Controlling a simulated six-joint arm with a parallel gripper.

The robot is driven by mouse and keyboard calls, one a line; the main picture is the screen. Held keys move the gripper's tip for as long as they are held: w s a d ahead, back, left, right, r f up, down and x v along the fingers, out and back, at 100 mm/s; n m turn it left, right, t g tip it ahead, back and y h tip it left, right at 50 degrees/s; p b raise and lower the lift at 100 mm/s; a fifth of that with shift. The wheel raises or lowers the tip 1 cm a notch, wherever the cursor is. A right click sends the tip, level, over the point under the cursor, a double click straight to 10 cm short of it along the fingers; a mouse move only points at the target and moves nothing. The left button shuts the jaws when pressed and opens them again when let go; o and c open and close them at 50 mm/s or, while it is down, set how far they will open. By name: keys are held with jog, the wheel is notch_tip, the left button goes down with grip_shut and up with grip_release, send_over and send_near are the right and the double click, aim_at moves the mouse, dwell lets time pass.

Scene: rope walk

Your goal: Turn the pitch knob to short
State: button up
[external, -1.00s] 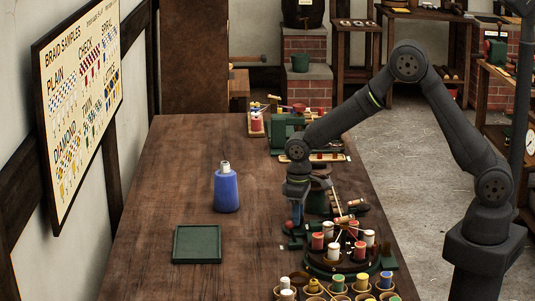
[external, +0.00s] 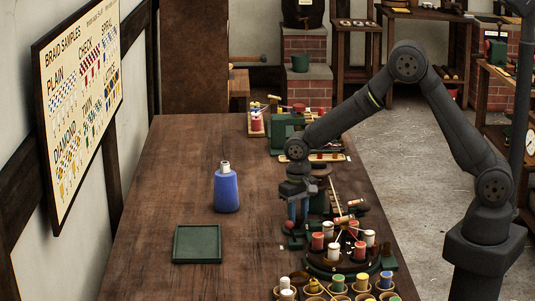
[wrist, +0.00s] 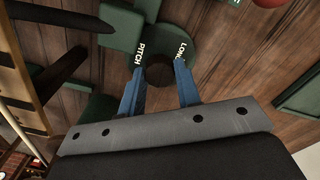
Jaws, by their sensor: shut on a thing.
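The pitch knob (wrist: 159,69) is a dark round knob on a green round plate (wrist: 178,45) in the wrist view. White lettering on the plate reads PITCH and LONG; no "short" mark is visible. My gripper (wrist: 161,78) has its two blue fingers on either side of the knob, shut on it. In the external view my gripper (external: 298,218) points down at the machine near the table's right side. The knob is hidden there behind the fingers.
A carrier disc with several red and white bobbins (external: 317,241) stands just in front of my gripper. Cups with coloured spools (external: 338,284) are at the front.

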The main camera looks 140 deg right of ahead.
aim_at(297, 217)
jog(key=shift+m, duration=0.6)
jog(key=shift+d, duration=0.1)
jog(key=o, duration=1)
jog(key=shift+c, duration=0.2)
notch_tip(297, 217, up, 18)
jog(key=shift+f, duration=0.25)
jog(key=shift+w+f, duration=0.1)
notch_tip(297, 217, down, 17)
jog(key=shift+f, duration=0.15)
dwell(0.4)
